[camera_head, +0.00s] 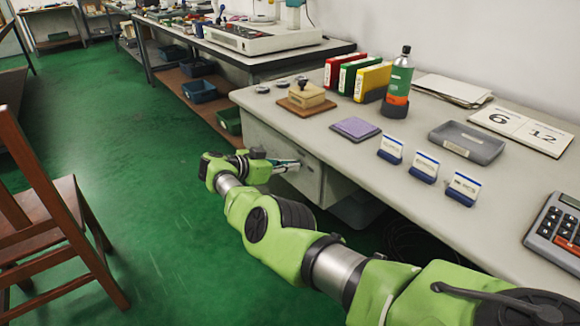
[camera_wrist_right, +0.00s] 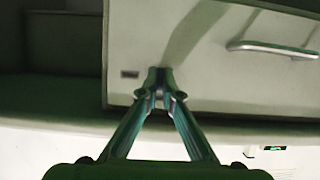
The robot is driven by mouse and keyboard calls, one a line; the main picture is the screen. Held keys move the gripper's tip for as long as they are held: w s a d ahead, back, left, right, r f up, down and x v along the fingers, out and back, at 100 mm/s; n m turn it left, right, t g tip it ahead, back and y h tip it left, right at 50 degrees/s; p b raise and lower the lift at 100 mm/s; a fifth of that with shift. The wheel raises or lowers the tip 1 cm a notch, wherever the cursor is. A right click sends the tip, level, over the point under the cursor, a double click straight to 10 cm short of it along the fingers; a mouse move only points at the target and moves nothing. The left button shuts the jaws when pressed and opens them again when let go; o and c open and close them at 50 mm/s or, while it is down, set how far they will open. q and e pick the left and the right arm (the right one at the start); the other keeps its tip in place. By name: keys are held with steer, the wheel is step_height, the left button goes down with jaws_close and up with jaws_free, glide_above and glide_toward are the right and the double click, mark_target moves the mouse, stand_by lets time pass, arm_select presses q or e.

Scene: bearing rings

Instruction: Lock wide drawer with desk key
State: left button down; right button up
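The wide drawer (camera_head: 312,181) is in the front of the grey desk in the head view, and its front looks closed. In the right wrist view the pale drawer front (camera_wrist_right: 215,85) carries a metal bar handle (camera_wrist_right: 272,48) and a small dark mark (camera_wrist_right: 129,74). My right gripper (camera_head: 297,163) is at the drawer front. In the wrist view its fingertips (camera_wrist_right: 160,80) are together at the drawer front, near the edge strip. I cannot make out the desk key or the lock; the fingertips cover that spot. My left gripper is not in view.
The desk top (camera_head: 310,135) holds a stamp on a wooden base (camera_head: 305,95), a purple pad (camera_head: 355,129), binders (camera_head: 358,75), a bottle (camera_head: 398,82), a grey tray (camera_head: 466,142), several small label stands and a calculator (camera_head: 556,223). A wooden chair (camera_head: 45,215) stands left on open green floor.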

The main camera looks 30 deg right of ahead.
steer(key=o, duration=0.3)
steer(key=v, duration=1.2)
stand_by(0.3)
